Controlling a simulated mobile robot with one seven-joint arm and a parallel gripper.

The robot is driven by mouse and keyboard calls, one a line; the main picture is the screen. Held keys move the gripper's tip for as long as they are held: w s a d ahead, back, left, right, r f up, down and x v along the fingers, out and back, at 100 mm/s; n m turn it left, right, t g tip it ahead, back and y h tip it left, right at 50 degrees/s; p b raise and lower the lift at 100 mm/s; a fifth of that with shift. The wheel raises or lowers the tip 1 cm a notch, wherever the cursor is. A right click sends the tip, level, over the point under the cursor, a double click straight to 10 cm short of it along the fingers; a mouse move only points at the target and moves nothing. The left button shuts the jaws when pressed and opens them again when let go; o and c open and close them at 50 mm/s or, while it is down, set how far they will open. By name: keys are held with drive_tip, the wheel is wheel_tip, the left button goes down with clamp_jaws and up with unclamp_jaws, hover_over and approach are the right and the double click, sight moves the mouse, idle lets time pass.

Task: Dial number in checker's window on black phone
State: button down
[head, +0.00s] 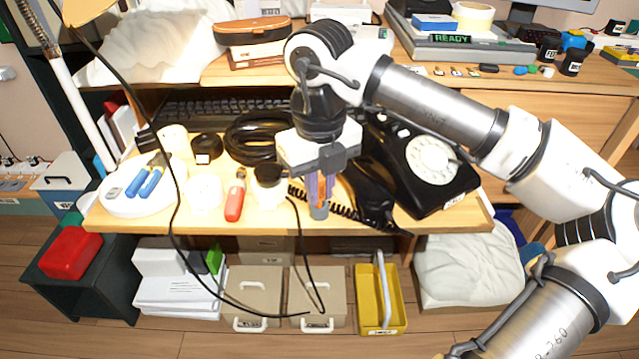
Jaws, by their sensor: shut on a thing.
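The black phone (452,186) sits on the right part of the wooden shelf, its white round dial (432,160) facing up. A black handset (373,198) appears to lie beside it on the left, with a coiled cord (345,211). The checker (480,50) is a grey device on the upper surface; its window (450,39) reads "READY" in green, with no number legible. My gripper (319,190) points down, left of the phone and apart from the dial. It is shut on a slim grey-ended object (319,211), mostly hidden between the fingers.
Left of my gripper are a dark-lidded jar (268,186), a red-handled tool (235,200), a black cable coil (255,140) and a white round tray (125,205) with blue-handled tools. A black cable crosses the shelf's front edge. Boxes and a yellow bin (395,322) stand below.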

drive_tip(key=shift+f, duration=0.3)
drive_tip(key=c, duration=1.3)
unclamp_jaws()
drive_tip(key=shift+c, duration=0.2)
wheel_tip(320, 180, up, 14)
drive_tip(key=p, duration=0.3)
drive_tip(key=shift+f, duration=0.1)
